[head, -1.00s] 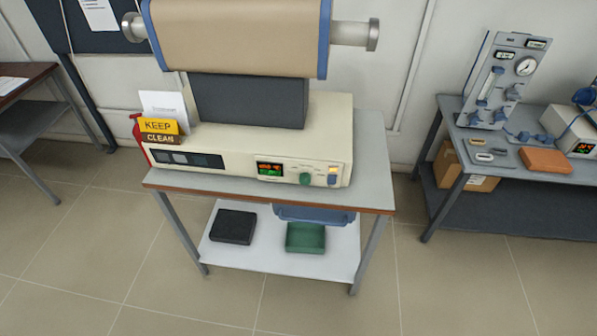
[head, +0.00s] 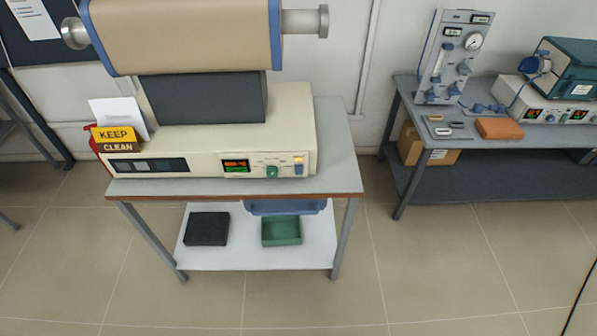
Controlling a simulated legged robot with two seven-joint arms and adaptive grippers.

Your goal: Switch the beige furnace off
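The beige furnace (head: 190,40) is a tube furnace with blue end bands, on a cream control base (head: 215,130) that stands on a grey table. The base's front panel has a lit display (head: 236,166) with red-orange and green digits. To its right are a green knob (head: 272,172) and a small switch (head: 298,165) that shows a lit yellowish upper part and a blue-grey lower part. Neither of my grippers shows in the head view.
The furnace's grey table (head: 337,150) has a lower shelf with a black block (head: 207,229) and a green tray (head: 281,231). A "KEEP CLEAN" sign (head: 117,138) stands at the base's left. A second bench (head: 520,135) at right carries a gas panel and a teal furnace (head: 562,68). The floor in front is clear.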

